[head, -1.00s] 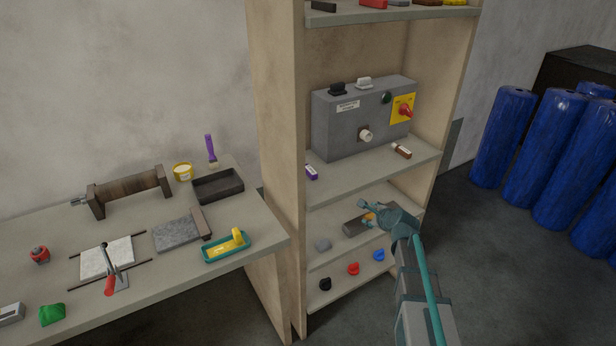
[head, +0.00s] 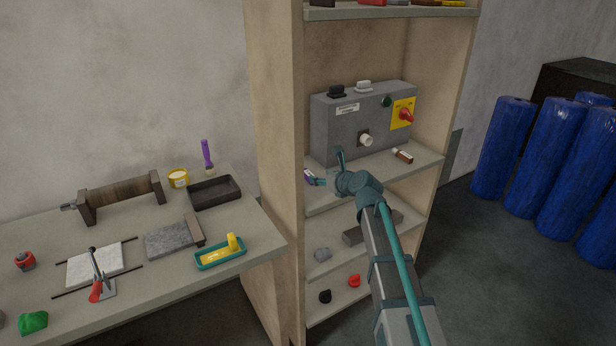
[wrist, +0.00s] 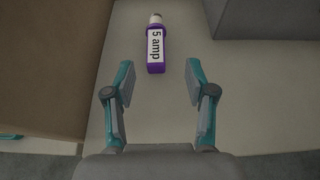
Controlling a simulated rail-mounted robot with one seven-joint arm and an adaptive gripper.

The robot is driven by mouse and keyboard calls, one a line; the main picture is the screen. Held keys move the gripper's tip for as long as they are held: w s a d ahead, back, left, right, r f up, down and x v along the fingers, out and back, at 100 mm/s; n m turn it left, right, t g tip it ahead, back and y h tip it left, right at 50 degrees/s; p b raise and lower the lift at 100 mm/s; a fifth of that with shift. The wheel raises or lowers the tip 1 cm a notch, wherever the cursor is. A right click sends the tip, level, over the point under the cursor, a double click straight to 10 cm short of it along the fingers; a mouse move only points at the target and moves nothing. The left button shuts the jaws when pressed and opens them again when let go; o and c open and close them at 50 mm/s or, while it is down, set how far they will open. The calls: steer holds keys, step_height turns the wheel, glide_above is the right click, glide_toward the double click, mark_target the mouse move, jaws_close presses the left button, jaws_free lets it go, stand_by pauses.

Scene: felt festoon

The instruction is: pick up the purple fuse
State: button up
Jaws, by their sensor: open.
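The purple fuse (wrist: 156,45) lies on the shelf in the wrist view, with a white "5 amp" label and a pale metal end pointing away from me. My gripper (wrist: 160,88) is open and empty. Its two fingers point toward the fuse, which lies just beyond the fingertips and roughly between their lines. In the head view my gripper (head: 329,168) is at the shelf's left front, and the fuse (head: 309,175) is partly hidden by a finger.
The shelf's wooden side panel (wrist: 50,60) stands close on the left. A grey control box (head: 350,125) stands behind on the same shelf (head: 425,160), and a brown fuse (head: 403,156) lies to the right. Bare shelf surrounds the purple fuse.

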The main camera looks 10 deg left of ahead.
mark_target(307, 175)
steer(key=p+x, duration=0.1)
steer(key=x, duration=0.6)
steer(key=shift+s+a+f+p, duration=0.1)
steer(key=shift+a+f+p, duration=0.15)
steer(key=shift+a+p, duration=0.05)
jaws_close()
